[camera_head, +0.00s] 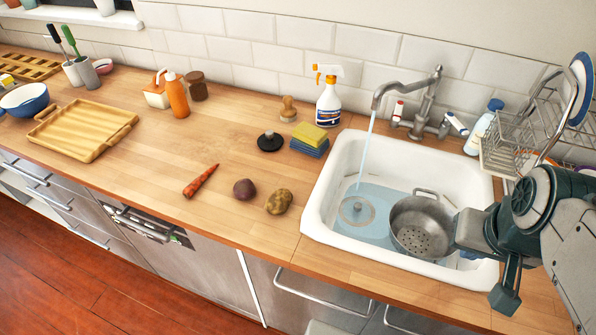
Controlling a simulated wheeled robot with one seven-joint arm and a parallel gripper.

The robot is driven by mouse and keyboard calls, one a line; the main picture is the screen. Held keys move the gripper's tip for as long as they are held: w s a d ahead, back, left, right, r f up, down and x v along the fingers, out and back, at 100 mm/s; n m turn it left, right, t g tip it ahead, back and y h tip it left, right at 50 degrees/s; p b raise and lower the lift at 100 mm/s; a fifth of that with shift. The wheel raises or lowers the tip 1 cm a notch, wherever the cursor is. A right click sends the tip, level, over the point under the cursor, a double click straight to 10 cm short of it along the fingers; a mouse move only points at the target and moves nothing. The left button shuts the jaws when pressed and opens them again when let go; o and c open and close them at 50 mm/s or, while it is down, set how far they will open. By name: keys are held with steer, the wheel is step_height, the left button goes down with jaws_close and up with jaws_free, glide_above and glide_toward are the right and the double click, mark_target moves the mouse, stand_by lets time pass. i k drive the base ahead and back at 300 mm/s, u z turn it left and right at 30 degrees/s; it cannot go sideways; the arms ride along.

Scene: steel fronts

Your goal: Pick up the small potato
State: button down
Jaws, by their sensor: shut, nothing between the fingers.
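A small brown, speckled potato (279,202) lies on the wooden counter, left of the sink and near the counter's front edge. A dark purple-red round vegetable (244,189) lies just left of it, a small gap apart. My gripper (462,230) comes in from the right over the sink, far to the right of the potato. It is shut with nothing held. It appears beside the right rim of a grey pot; I cannot tell whether they touch.
A carrot (201,181) lies left of the vegetables. Sponges (309,140), a black lid (270,141) and a spray bottle (328,104) stand behind. A dish rack (508,150) is at right.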

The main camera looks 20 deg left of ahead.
mark_target(278, 204)
steer(key=k, duration=1.15)
steer(key=u, duration=0.65)
steer(key=i, duration=0.8)
steer(key=u, duration=0.35)
steer(key=k, duration=0.65)
steer(key=u, duration=0.65)
steer(key=i, duration=1.1)
steer(key=z, duration=0.5)
